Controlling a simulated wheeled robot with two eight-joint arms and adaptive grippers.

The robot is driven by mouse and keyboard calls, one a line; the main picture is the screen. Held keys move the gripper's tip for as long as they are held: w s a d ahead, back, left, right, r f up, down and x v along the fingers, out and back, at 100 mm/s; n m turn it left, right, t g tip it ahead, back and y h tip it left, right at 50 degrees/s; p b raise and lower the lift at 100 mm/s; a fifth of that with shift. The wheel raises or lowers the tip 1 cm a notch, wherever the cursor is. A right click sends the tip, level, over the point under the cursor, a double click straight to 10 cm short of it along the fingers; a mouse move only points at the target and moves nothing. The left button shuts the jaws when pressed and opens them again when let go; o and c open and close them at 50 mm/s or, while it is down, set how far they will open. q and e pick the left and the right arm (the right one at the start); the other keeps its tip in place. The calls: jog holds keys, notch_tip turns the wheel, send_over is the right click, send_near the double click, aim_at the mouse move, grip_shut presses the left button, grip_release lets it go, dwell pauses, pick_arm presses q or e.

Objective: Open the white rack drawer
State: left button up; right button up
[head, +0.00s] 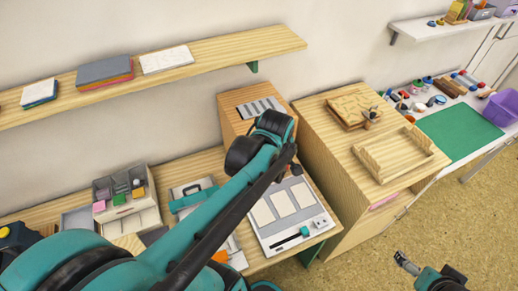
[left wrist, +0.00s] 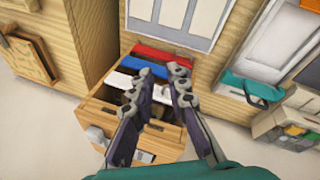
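The white rack (head: 131,222) stands on the desk at the left in the head view, with small stamps in its upper compartments. Its white drawer front faces the camera and looks shut. In the left wrist view the rack (left wrist: 268,124) shows only partly at the right edge. My left gripper (left wrist: 156,88) is open and empty, its fingers apart above a wooden box, well away from the rack. In the head view my forearm and wrist hide its fingers. My right gripper (head: 404,262) is low at the right, over the floor; its finger opening is too small to tell.
The wooden box (head: 232,122) stands near the wall. A teal case (head: 190,197) lies right of the rack. A white board with cards (head: 313,222) lies in front of the box. A tall wooden cabinet (head: 330,165) stands right. A shelf (head: 215,48) overhangs the desk.

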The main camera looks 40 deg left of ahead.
pick_arm(q)
jog(key=w+a+n+g+p, duration=0.2)
jog(key=a+n+g+p, duration=0.1)
jog(key=a+n, duration=0.8)
notch_tip(320, 180, down, 8)
jog(key=d+n+b, duration=0.1)
jog(key=shift+w+d+n+b, duration=0.15)
jog(key=shift+w+n+b, duration=0.15)
jog(key=shift+n, duration=0.1)
pick_arm(e)
notch_tip(320, 180, up, 2)
jog(key=shift+r, duration=0.2)
pick_arm(q)
jog(key=shift+t, duration=0.3)
grip_shut()
pick_arm(e)
jog(key=shift+s, duration=0.1)
pick_arm(q)
jog(key=shift+s, duration=0.1)
